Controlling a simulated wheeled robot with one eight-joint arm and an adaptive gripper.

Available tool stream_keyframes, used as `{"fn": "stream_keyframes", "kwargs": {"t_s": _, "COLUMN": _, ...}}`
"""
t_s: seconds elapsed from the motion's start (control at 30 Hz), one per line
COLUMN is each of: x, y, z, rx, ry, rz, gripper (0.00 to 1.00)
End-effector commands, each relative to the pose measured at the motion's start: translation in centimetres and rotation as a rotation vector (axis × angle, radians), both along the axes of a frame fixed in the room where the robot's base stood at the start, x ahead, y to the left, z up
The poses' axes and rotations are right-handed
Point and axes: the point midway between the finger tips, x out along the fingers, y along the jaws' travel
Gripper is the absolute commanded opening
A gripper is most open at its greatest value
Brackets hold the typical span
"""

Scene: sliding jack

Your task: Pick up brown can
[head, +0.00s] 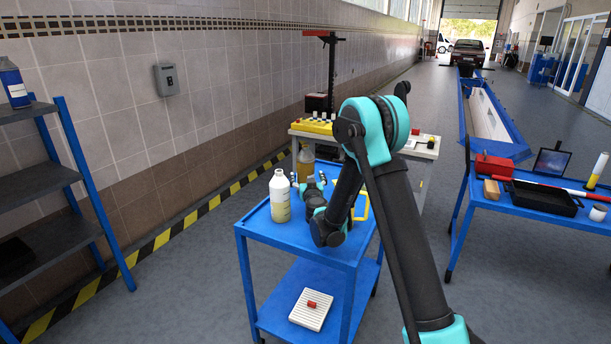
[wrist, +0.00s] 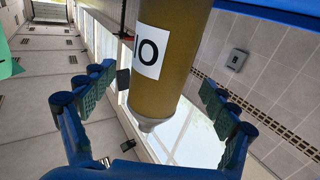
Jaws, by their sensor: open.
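The brown can (head: 306,157) stands upright at the far end of the blue cart's top, its lower part hidden by my gripper. In the wrist view the brown can (wrist: 168,75) is large, inverted in the picture, with a white label and a grey narrow top. My gripper (wrist: 157,82) is open, with one blue finger on each side of the can in the picture and gaps visible on both sides. In the head view my gripper (head: 308,181) is partly hidden by my arm, just in front of the can.
A pale bottle (head: 280,198) stands on the blue cart (head: 260,226), close left of my gripper. A white table (head: 420,150) stands behind. Another blue cart (head: 500,196) with tools is at right.

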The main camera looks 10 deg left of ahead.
Motion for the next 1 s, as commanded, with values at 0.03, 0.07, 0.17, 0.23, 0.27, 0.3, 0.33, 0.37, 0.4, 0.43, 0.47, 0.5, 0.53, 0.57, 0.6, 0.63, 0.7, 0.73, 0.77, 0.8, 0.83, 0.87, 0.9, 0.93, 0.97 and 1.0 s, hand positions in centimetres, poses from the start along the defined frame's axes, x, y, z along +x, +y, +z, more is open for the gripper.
{"fn": "stream_keyframes", "kwargs": {"t_s": 0.03, "x": 0.7, "y": 0.2, "z": 0.0, "rx": 0.0, "ry": 0.0, "rz": 0.0, "gripper": 0.87}}
{"fn": "stream_keyframes", "kwargs": {"t_s": 0.07, "x": 1.1, "y": 0.3, "z": -0.1, "rx": 0.0, "ry": 0.0, "rz": 0.0, "gripper": 0.87}}
{"fn": "stream_keyframes", "kwargs": {"t_s": 0.17, "x": 2.6, "y": 0.7, "z": -0.1, "rx": 0.0, "ry": 0.0, "rz": 0.0, "gripper": 0.87}}
{"fn": "stream_keyframes", "kwargs": {"t_s": 0.23, "x": 3.4, "y": 0.9, "z": -0.1, "rx": 0.0, "ry": 0.0, "rz": 0.001, "gripper": 0.87}}
{"fn": "stream_keyframes", "kwargs": {"t_s": 0.27, "x": 3.7, "y": 0.9, "z": -0.1, "rx": 0.0, "ry": 0.0, "rz": 0.0, "gripper": 0.87}}
{"fn": "stream_keyframes", "kwargs": {"t_s": 0.3, "x": 3.9, "y": 1.0, "z": -0.1, "rx": 0.0, "ry": 0.0, "rz": 0.0, "gripper": 0.87}}
{"fn": "stream_keyframes", "kwargs": {"t_s": 0.33, "x": 4.0, "y": 1.0, "z": -0.1, "rx": 0.0, "ry": 0.0, "rz": 0.001, "gripper": 0.87}}
{"fn": "stream_keyframes", "kwargs": {"t_s": 0.37, "x": 4.0, "y": 1.0, "z": -0.1, "rx": 0.0, "ry": 0.0, "rz": 0.001, "gripper": 0.87}}
{"fn": "stream_keyframes", "kwargs": {"t_s": 0.4, "x": 4.0, "y": 1.0, "z": -0.1, "rx": 0.0, "ry": 0.0, "rz": 0.001, "gripper": 0.87}}
{"fn": "stream_keyframes", "kwargs": {"t_s": 0.43, "x": 4.0, "y": 1.0, "z": -0.1, "rx": 0.0, "ry": 0.0, "rz": 0.001, "gripper": 0.87}}
{"fn": "stream_keyframes", "kwargs": {"t_s": 0.47, "x": 4.0, "y": 1.0, "z": -0.1, "rx": 0.0, "ry": 0.0, "rz": 0.001, "gripper": 0.87}}
{"fn": "stream_keyframes", "kwargs": {"t_s": 0.5, "x": 4.0, "y": 1.0, "z": -0.1, "rx": 0.0, "ry": 0.0, "rz": 0.0, "gripper": 0.87}}
{"fn": "stream_keyframes", "kwargs": {"t_s": 0.53, "x": 4.0, "y": 1.0, "z": -0.1, "rx": 0.0, "ry": 0.0, "rz": 0.0, "gripper": 0.84}}
{"fn": "stream_keyframes", "kwargs": {"t_s": 0.57, "x": 4.0, "y": 1.0, "z": -0.1, "rx": 0.0, "ry": 0.0, "rz": 0.0, "gripper": 0.81}}
{"fn": "stream_keyframes", "kwargs": {"t_s": 0.6, "x": 4.0, "y": 1.0, "z": -0.1, "rx": 0.0, "ry": 0.0, "rz": 0.0, "gripper": 0.76}}
{"fn": "stream_keyframes", "kwargs": {"t_s": 0.63, "x": 4.0, "y": 1.0, "z": -0.1, "rx": 0.0, "ry": 0.0, "rz": 0.0, "gripper": 0.72}}
{"fn": "stream_keyframes", "kwargs": {"t_s": 0.7, "x": 4.0, "y": 1.0, "z": -0.1, "rx": 0.0, "ry": 0.0, "rz": 0.0, "gripper": 0.63}}
{"fn": "stream_keyframes", "kwargs": {"t_s": 0.73, "x": 4.0, "y": 1.0, "z": -0.1, "rx": 0.0, "ry": 0.0, "rz": 0.0, "gripper": 0.59}}
{"fn": "stream_keyframes", "kwargs": {"t_s": 0.77, "x": 4.0, "y": 1.0, "z": -0.1, "rx": 0.0, "ry": 0.0, "rz": 0.0, "gripper": 0.56}}
{"fn": "stream_keyframes", "kwargs": {"t_s": 0.8, "x": 4.0, "y": 1.0, "z": -0.1, "rx": 0.0, "ry": 0.0, "rz": 0.0, "gripper": 0.51}}
{"fn": "stream_keyframes", "kwargs": {"t_s": 0.83, "x": 4.0, "y": 1.0, "z": -0.1, "rx": 0.0, "ry": 0.0, "rz": 0.0, "gripper": 0.47}}
{"fn": "stream_keyframes", "kwargs": {"t_s": 0.87, "x": 4.0, "y": 1.0, "z": -0.1, "rx": 0.0, "ry": 0.0, "rz": 0.0, "gripper": 0.43}}
{"fn": "stream_keyframes", "kwargs": {"t_s": 0.9, "x": 4.0, "y": 1.0, "z": -0.1, "rx": 0.0, "ry": 0.0, "rz": 0.0, "gripper": 0.38}}
{"fn": "stream_keyframes", "kwargs": {"t_s": 0.93, "x": 4.0, "y": 1.0, "z": -0.1, "rx": 0.0, "ry": 0.0, "rz": 0.0, "gripper": 0.35}}
{"fn": "stream_keyframes", "kwargs": {"t_s": 0.97, "x": 4.0, "y": 1.0, "z": -0.1, "rx": 0.0, "ry": 0.0, "rz": 0.0, "gripper": 0.31}}
{"fn": "stream_keyframes", "kwargs": {"t_s": 1.0, "x": 4.0, "y": 1.0, "z": -0.1, "rx": 0.0, "ry": 0.0, "rz": 0.0, "gripper": 0.26}}
